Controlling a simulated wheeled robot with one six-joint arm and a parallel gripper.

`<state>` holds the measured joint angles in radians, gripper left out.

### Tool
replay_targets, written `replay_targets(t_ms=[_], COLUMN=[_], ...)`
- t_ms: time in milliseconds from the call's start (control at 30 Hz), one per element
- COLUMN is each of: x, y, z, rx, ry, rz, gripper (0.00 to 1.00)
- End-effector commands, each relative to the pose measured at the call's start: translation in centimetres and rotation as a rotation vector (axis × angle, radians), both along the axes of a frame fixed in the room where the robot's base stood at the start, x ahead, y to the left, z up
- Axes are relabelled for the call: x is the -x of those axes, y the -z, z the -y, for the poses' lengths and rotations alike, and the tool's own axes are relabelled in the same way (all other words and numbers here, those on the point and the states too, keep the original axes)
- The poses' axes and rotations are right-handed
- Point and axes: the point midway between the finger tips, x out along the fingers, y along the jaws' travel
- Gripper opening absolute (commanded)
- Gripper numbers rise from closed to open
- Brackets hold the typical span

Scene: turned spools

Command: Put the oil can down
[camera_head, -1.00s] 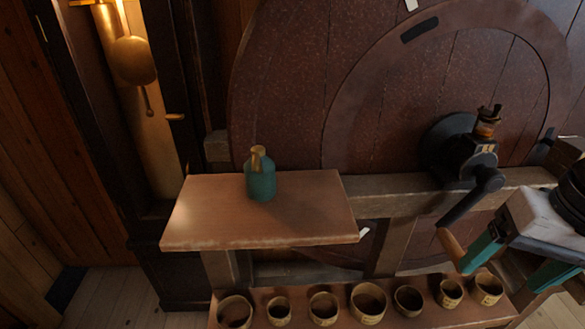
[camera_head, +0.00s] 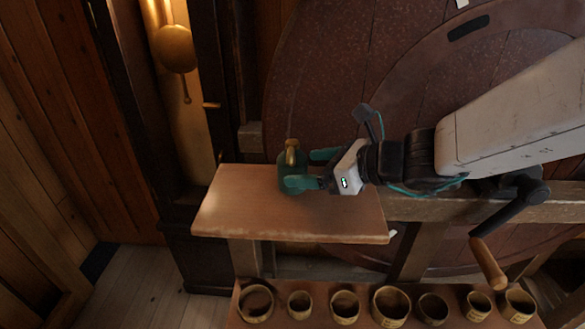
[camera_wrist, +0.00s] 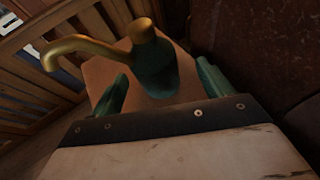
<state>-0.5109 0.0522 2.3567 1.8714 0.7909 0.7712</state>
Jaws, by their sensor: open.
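The oil can is a teal bottle with a brass spout (camera_head: 291,152). It stands upright on a small wooden shelf (camera_head: 240,215). My gripper (camera_head: 305,169) reaches in from the right, with its green fingers at the can. In the wrist view the oil can (camera_wrist: 155,68) stands between the two open fingers (camera_wrist: 160,88), with its curved brass spout pointing left. A gap shows between the can and each finger in that view. The can's lower body is partly hidden by a finger in the head view.
Below the shelf, a lower board carries a row of several small round pots (camera_head: 391,302). A crank with a wooden handle (camera_head: 488,263) is at the right. A large dark red wheel (camera_head: 330,70) stands behind. The shelf's left part is bare.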

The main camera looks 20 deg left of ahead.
Motion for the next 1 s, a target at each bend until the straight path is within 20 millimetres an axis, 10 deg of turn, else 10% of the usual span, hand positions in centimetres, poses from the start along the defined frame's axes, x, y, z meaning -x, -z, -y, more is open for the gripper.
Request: replay_targets(t_ms=[667,867,1000], x=[-0.6,-0.6,-0.6], y=[1.9,1.9,1.8], z=[-5.3,-5.3,-5.3], rx=[0.002,0.002,0.001], ry=[-0.002,-0.002,-0.002], rz=[0.003,0.003,0.003], gripper=[0.79,0.29,0.18])
